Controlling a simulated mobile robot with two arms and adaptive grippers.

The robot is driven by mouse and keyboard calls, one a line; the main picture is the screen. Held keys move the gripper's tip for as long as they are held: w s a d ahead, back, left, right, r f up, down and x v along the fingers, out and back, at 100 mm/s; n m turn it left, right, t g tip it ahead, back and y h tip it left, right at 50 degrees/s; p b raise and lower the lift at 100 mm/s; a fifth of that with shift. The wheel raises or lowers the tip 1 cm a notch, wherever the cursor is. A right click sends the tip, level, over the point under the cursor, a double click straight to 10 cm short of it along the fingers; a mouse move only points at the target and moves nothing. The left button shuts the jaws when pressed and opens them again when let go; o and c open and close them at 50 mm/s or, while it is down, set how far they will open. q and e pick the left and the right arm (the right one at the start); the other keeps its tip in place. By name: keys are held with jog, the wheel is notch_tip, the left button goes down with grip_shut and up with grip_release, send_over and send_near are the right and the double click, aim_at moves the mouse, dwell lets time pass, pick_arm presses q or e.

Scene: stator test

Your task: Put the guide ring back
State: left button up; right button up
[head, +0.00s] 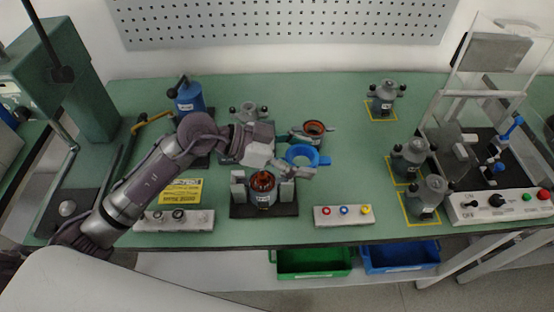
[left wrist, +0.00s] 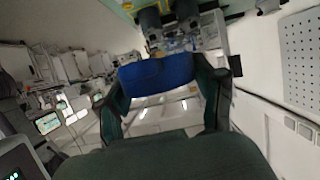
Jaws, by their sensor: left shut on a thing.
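The blue guide ring (head: 322,160) is held in the air above the bench, just to the right of and behind the stator with copper windings. My left gripper (head: 292,168) is shut on the ring; its fingers also show in the left wrist view (left wrist: 165,88), with the blue ring part (left wrist: 157,73) between them. The stator (head: 262,183) stands upright between two grey blocks on a dark fixture base (head: 240,211). Its top is uncovered. My right gripper is not in view.
A grey holder with a red-orange ring (head: 313,128) stands behind the guide ring. A blue bottle-like device (head: 189,98) is at the back left. Grey motor-like units (head: 427,196) stand at the right. A button box (head: 343,215) sits at the front edge.

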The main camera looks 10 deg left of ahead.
aim_at(318, 158)
pick_arm(q)
jog(key=d+r, duration=0.1)
jog(key=d, duration=0.2)
jog(key=shift+w+r, duration=0.1)
jog(key=shift+r, duration=0.3)
jog(key=shift+n+t+y, duration=0.4)
jog(key=shift+n+t, duration=0.5)
jog(key=a, duration=0.2)
jog(key=a+f, duration=0.1)
jog(key=a, duration=0.1)
jog(key=s+a, duration=0.1)
jog(key=a, duration=0.2)
jog(key=shift+f, duration=0.35)
jog(key=s+a+n+t+y, duration=0.1)
jog(key=s+a+n+t, duration=0.1)
jog(key=a, duration=0.8)
jog(key=shift+s+r, duration=0.35)
jog(key=shift+s, duration=0.45)
jog(key=shift+s+f, duration=0.1)
jog(key=shift+f, duration=0.1)
